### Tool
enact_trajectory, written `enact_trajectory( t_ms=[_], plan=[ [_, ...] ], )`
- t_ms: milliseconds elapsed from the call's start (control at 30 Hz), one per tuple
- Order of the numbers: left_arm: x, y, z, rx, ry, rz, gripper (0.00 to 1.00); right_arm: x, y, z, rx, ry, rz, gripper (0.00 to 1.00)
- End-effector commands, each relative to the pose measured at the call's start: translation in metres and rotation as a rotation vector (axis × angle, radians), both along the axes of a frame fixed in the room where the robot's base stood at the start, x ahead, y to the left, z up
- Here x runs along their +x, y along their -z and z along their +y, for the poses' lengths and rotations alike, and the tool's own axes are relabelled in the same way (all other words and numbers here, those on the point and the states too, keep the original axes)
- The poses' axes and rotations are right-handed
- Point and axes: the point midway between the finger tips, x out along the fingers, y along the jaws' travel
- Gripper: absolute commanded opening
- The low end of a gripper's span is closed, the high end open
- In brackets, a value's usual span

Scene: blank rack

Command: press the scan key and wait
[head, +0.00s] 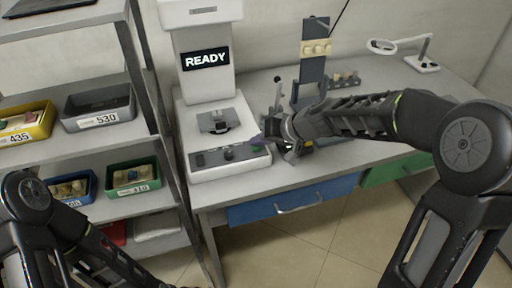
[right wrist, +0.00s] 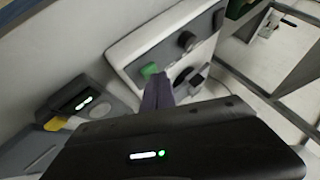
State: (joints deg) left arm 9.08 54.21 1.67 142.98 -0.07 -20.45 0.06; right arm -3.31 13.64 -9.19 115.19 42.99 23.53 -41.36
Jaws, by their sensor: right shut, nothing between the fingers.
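A white machine (head: 185,110) stands on the bench with a screen (head: 205,59) that reads READY. Its front panel (head: 205,160) has dark knobs and a green key (head: 258,150), which also shows in the right wrist view (right wrist: 149,70). I take the green key as the scan key; no label on it is legible. My right gripper (head: 262,142) is shut and empty, its fingertips right at the green key. In the right wrist view the tips (right wrist: 157,88) overlap the key's edge; I cannot tell whether they touch it.
A dark clamp (head: 215,121) sits on the machine's bed. Behind my right arm stand a dark upright holder (head: 314,60) with pale pieces and a ring magnifier stand (head: 422,63). A shelf (head: 90,146) with labelled bins is at left. Drawers (head: 290,201) are below the bench.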

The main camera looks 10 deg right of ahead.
Motion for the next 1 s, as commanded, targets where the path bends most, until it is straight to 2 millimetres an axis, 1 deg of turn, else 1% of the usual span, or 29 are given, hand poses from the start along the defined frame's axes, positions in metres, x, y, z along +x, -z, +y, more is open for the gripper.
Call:
enact_trajectory(
  t_ms=[667,1000],
  plan=[
    [0.0000,0.0089,0.0000,0.000,0.000,0.000,0.49,0.0000,0.0072,0.0000,0.000,0.000,0.000,0.00],
    [0.0000,0.0069,0.0000,0.000,0.000,0.000,0.49,-0.0001,0.0051,0.0000,0.000,-0.001,0.001,0.00]
  ],
)
